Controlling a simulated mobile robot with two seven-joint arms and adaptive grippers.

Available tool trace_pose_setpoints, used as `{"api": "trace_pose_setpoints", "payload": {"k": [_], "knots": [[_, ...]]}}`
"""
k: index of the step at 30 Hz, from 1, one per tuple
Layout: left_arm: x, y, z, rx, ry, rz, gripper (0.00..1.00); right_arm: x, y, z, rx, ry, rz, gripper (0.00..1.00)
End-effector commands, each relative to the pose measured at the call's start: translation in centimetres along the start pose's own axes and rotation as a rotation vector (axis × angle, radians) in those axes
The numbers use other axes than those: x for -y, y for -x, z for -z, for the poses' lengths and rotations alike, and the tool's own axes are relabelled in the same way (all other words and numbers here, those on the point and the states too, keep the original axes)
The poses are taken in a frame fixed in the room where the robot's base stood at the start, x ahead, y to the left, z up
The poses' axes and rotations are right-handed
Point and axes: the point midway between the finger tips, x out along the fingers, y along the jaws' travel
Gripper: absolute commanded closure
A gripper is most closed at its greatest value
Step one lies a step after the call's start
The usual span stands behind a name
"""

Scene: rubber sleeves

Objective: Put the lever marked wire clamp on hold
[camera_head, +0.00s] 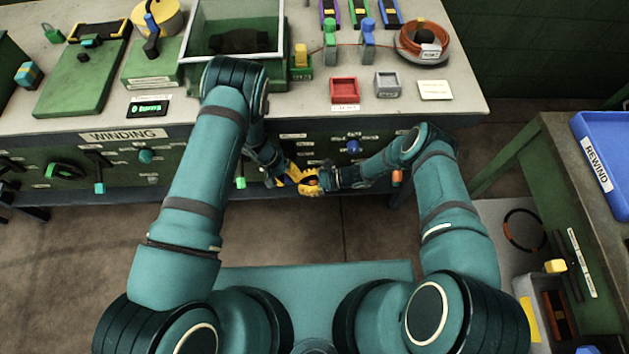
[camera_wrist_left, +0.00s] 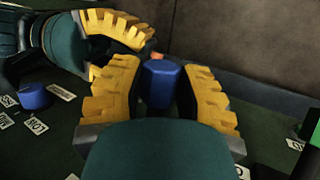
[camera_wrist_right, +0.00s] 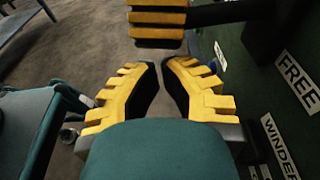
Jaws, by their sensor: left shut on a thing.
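My left gripper (camera_head: 287,176) is at the front panel of the winding bench. In the left wrist view (camera_wrist_left: 162,80) it is shut on a blue lever handle (camera_wrist_left: 159,86), which sits upright between its yellow fingers. The lever's base and pivot are hidden, and I cannot read a label for it. My right gripper (camera_head: 310,184) is close beside the left one, its fingers overlapping it in the head view. In the right wrist view (camera_wrist_right: 160,68) its fingertips are near each other with a narrow gap and nothing between them.
Another blue knob (camera_wrist_left: 35,96) stands on the panel (camera_head: 200,160), near small white labels. A FREE label (camera_wrist_right: 297,80) shows in the right wrist view. A green knob (camera_head: 146,156) and other levers are to the left. A side bench (camera_head: 560,140) with a blue tray stands right.

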Motion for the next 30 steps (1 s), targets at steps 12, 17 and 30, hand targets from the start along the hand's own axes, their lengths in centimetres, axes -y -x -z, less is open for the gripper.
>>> {"api": "trace_pose_setpoints", "payload": {"k": [12, 17, 30], "knots": [[0.0, 0.0, 0.0, 0.000, -0.001, 0.000, 1.00, 0.0, -1.4, 0.0, -0.001, 0.001, 0.000, 1.00], [0.0, 0.0, 0.0, 0.000, -0.001, 0.000, 1.00, 0.0, -1.4, -0.2, -0.001, -0.005, -0.002, 1.00], [0.0, 0.0, 0.1, -0.002, -0.001, 0.002, 0.54, -0.1, -1.4, -1.6, 0.005, -0.056, -0.015, 1.00]]}}
